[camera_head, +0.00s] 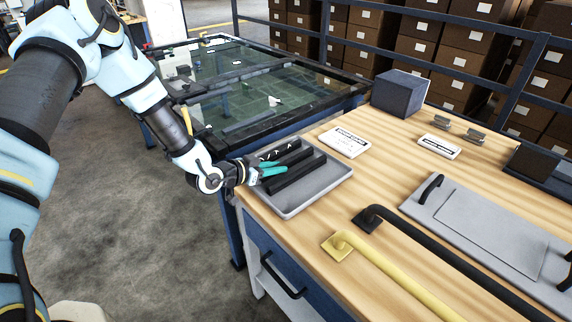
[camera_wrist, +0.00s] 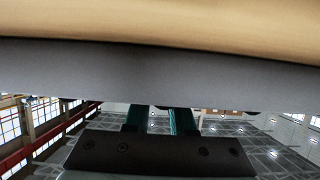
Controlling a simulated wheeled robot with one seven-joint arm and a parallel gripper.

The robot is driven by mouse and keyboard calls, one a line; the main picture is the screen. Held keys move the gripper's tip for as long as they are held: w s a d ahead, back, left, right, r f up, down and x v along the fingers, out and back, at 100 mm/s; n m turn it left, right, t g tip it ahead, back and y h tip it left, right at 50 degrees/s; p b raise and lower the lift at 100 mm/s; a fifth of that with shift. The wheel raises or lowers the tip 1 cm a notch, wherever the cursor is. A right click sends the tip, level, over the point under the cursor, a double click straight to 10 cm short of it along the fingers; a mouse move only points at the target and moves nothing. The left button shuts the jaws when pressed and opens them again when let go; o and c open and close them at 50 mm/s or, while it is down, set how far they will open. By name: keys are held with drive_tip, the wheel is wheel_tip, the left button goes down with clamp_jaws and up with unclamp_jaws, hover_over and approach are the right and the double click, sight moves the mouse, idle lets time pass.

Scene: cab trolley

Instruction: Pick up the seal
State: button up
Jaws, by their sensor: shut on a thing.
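The grey tray (camera_head: 322,185) lies at the left end of the wooden bench. Long black seals lie side by side in it; the nearer seal (camera_head: 300,172) and a farther seal (camera_head: 281,150) show in the head view. My gripper (camera_head: 274,170), with teal fingers, reaches in from the left at the seals' left ends. It is shut on a seal, but the contact is mostly hidden. In the wrist view my teal fingers (camera_wrist: 160,121) run up to a wide grey band, and what they hold is hidden there.
A white card (camera_head: 344,142), a dark box (camera_head: 399,93), a small white box (camera_head: 438,147) and metal clips stand behind the tray. A brass handle (camera_head: 390,280), a black handle (camera_head: 450,265) and a grey panel (camera_head: 490,235) lie to the right. A glass-topped table (camera_head: 255,95) is behind.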

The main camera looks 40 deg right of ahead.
drive_tip(key=shift+r, duration=0.15)
clamp_jaws()
wheel_tip(320, 180, up, 10)
drive_tip(key=b, duration=0.2)
drive_tip(key=shift+b, duration=0.35)
idle(0.5)
